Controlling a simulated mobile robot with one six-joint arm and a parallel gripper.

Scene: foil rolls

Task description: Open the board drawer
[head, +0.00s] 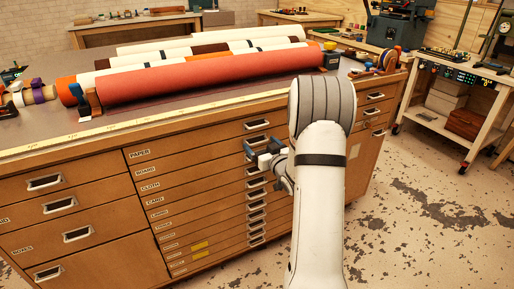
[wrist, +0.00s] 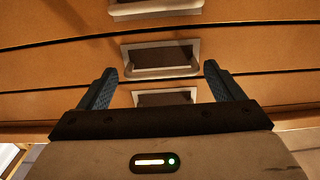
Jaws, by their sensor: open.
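The board drawer (head: 200,157) is the second shallow drawer from the top in the wooden cabinet, under the one labelled PAPER. Its front looks shut, flush with the others. My gripper (head: 262,148) is in front of the upper drawers, with its blue fingers open and empty, and it covers the board drawer's handle in the head view. In the wrist view my gripper (wrist: 157,75) has one finger on each side of a metal cup handle (wrist: 160,70). I see no clear contact. I cannot tell from that view which drawer this handle belongs to.
The PAPER drawer's handle (head: 257,125) is just above my gripper, and several similar handles run below it. Foil rolls (head: 200,80) lie on the cabinet top. A workbench (head: 465,75) stands at the right, with open floor (head: 420,220) before it.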

